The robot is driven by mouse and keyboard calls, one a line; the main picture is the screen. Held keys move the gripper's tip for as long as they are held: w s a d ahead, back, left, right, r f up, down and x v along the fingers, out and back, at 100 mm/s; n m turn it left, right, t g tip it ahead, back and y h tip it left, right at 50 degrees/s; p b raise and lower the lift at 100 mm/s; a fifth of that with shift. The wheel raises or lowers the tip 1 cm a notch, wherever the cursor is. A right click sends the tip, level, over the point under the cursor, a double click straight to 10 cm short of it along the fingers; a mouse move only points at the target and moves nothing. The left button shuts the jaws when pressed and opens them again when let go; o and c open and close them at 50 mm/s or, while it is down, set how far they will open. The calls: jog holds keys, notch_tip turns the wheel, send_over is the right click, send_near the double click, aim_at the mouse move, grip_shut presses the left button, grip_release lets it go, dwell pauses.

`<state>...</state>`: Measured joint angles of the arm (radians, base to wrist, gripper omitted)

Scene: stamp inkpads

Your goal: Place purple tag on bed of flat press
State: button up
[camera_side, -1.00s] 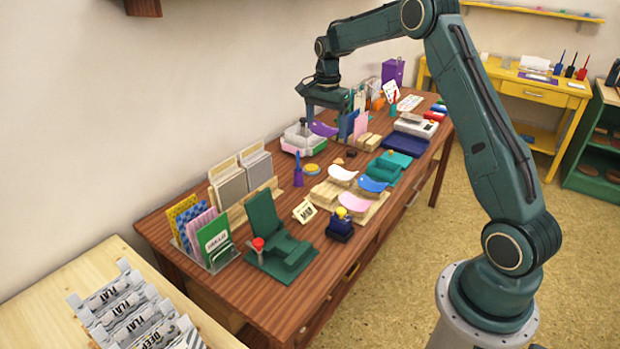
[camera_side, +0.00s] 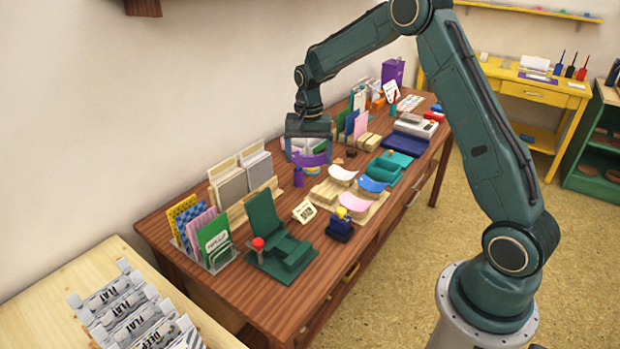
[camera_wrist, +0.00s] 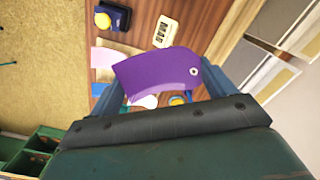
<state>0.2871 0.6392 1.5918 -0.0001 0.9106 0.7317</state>
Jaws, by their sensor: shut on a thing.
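The purple tag (camera_side: 310,159) is a curved piece held between the fingers of my gripper (camera_side: 308,156), above the wooden table. In the wrist view the purple tag (camera_wrist: 155,72) spans the gap between both fingers, with a small pale hole near its right end. My gripper (camera_wrist: 162,80) is shut on it. A dark green press-like device (camera_side: 279,240), with an upright back and a low flat part, stands near the table's front left, below and to the left of my gripper. I cannot tell for certain that it is the flat press.
White, blue and pink curved tags (camera_side: 354,202) lie on wooden blocks at mid-table. A navy stamp with a yellow knob (camera_side: 340,226) and a small label card (camera_side: 305,211) stand near the green device. Card racks (camera_side: 240,180) line the wall side.

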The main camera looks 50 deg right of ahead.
jog(key=s+a+f+n, duration=0.3)
jog(key=s+a+n, duration=0.1)
jog(key=a, duration=0.3)
jog(key=s+a+f+n, duration=0.3)
jog(key=s+a+n, duration=0.1)
jog(key=a+n, duration=0.3)
jog(key=shift+s+a+f+n, duration=0.15)
jog(key=shift+a+f+n, duration=0.05)
jog(key=shift+f+n, duration=0.1)
jog(key=w+d+r+m, duration=0.3)
jog(key=d+m, duration=0.3)
jog(key=d, duration=0.2)
jog(key=w+d+r+m, duration=0.3)
jog(key=d+r+m, duration=0.1)
jog(key=d+m, duration=0.2)
jog(key=w+d+r+m, duration=0.3)
jog(key=d+m, duration=0.3)
jog(key=d, duration=0.3)
jog(key=shift+d+r, duration=0.3)
jog(key=shift+r, duration=0.35)
notch_tip(320, 180, down, 16)
jog(key=shift+r, duration=0.1)
